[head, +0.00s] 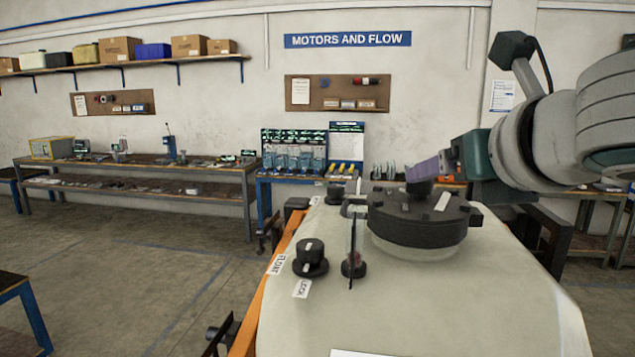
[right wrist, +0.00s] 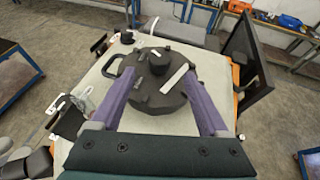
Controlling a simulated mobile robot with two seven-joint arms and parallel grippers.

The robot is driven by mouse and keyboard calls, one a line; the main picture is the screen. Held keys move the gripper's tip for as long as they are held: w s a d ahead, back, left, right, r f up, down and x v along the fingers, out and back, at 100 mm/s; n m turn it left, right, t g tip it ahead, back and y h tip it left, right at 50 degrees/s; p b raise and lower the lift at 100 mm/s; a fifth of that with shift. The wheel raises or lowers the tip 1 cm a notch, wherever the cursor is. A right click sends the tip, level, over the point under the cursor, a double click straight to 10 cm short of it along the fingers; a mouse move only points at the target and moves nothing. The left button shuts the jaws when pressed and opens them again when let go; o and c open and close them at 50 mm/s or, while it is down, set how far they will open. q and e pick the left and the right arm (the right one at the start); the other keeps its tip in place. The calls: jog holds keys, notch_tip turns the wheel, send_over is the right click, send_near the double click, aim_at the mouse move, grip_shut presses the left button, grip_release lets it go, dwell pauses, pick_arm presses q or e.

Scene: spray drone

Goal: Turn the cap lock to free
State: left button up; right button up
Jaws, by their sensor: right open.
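A wide black cap (head: 415,222) sits on the pale tank (head: 420,300); it also shows in the right wrist view (right wrist: 150,97). A small black knob (right wrist: 159,64) with a white mark stands on the cap's top, beside a white strip (right wrist: 174,79). In the head view the knob (head: 420,187) is partly hidden below my right gripper (head: 420,171). That gripper is open, its purple fingers (right wrist: 117,95) spread on either side of the knob. I see gaps between the fingers and the knob; the height of the fingertips is hard to judge. My left gripper is not in view.
A second black knob (head: 310,258) stands on the tank's left, between a FLOAT label (head: 277,264) and a LOCK label (head: 302,289). A thin upright post (head: 353,255) rises between it and the cap. Workbenches (head: 130,165) line the back wall.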

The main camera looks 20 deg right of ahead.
aim_at(419, 187)
jog(key=p+x, duration=0.2)
jog(key=x, duration=0.5)
jog(key=shift+w, duration=0.15)
jog(key=shift+w+d+f, duration=0.15)
jog(key=shift+w+f, duration=0.2)
jog(key=shift+w, duration=0.25)
jog(key=c, duration=0.7)
grip_shut()
